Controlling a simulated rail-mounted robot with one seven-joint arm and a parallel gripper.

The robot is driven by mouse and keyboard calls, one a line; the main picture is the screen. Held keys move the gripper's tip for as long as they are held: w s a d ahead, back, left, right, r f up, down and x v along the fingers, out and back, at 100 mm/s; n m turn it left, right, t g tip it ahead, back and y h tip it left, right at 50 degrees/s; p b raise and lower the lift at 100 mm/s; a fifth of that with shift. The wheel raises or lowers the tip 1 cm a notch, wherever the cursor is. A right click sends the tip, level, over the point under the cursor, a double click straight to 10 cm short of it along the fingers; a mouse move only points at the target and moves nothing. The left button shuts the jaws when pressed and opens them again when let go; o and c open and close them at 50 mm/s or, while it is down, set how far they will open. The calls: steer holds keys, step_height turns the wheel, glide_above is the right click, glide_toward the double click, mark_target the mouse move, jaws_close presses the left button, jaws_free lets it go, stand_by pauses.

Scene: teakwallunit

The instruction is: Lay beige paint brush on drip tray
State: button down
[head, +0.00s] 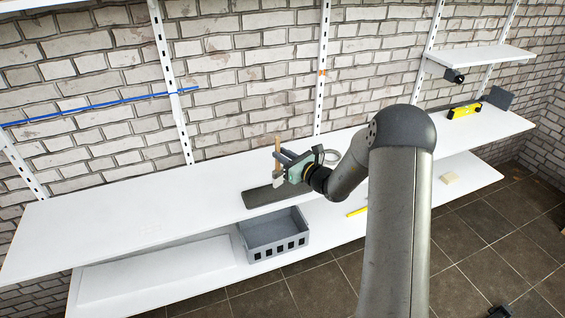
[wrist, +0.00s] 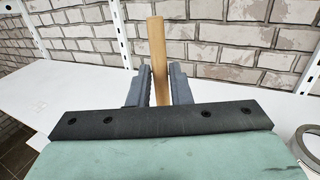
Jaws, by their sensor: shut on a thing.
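The beige paint brush (head: 277,145) stands upright in my gripper (head: 283,161), its wooden handle pointing up. The handle also shows between the two fingers in the wrist view (wrist: 159,50). My gripper is shut on it there (wrist: 158,85). In the head view, a pale lower end of the brush shows below the fingers, over the drip tray. The dark grey drip tray (head: 262,198) lies flat on the upper white shelf, near its front edge. My gripper and wrist hide part of the tray. I cannot tell whether the brush touches it.
A grey ring-shaped thing (head: 331,156) stands behind my wrist; its rim shows in the wrist view (wrist: 309,145). A grey slotted bin (head: 275,238) is below the tray. A yellow tool (head: 464,112) lies far right. The upper shelf is clear on the left.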

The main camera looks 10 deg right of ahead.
steer(key=shift+a+f, duration=0.15)
steer(key=shift+f, duration=1.5)
steer(key=shift+f, duration=0.2)
steer(key=c, duration=1.3)
jaws_free()
steer(key=shift+r, duration=0.15)
